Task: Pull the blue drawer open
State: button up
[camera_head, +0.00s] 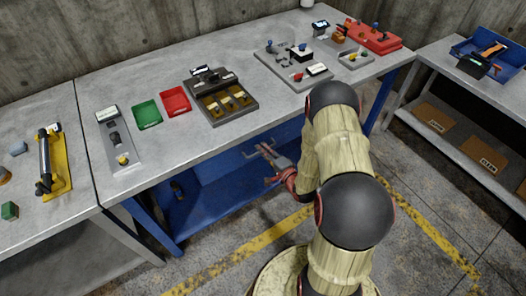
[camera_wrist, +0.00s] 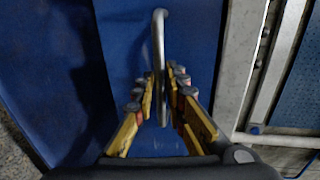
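The blue drawer (camera_head: 231,159) is under the middle workbench, its front facing me; its blue front (camera_wrist: 120,40) fills the middle of the wrist view. A grey metal bar handle (camera_wrist: 159,40) stands out from it; the handle also shows in the head view (camera_head: 255,154). My gripper (camera_head: 268,152) is at the handle. In the wrist view, the fingers of my gripper (camera_wrist: 161,82) are apart, one on each side of the bar, with narrow gaps visible. The drawer looks shut, though my arm hides its right part.
The workbench top (camera_head: 150,75) overhangs the drawer and carries a green tray (camera_head: 147,114), a red tray (camera_head: 176,100) and several tools. A blue bench leg (camera_head: 150,222) stands at left. Floor with yellow stripes (camera_head: 235,255) is clear in front.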

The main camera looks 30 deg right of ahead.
jog(key=shift+c, duration=0.2)
grip_shut()
dwell(0.6)
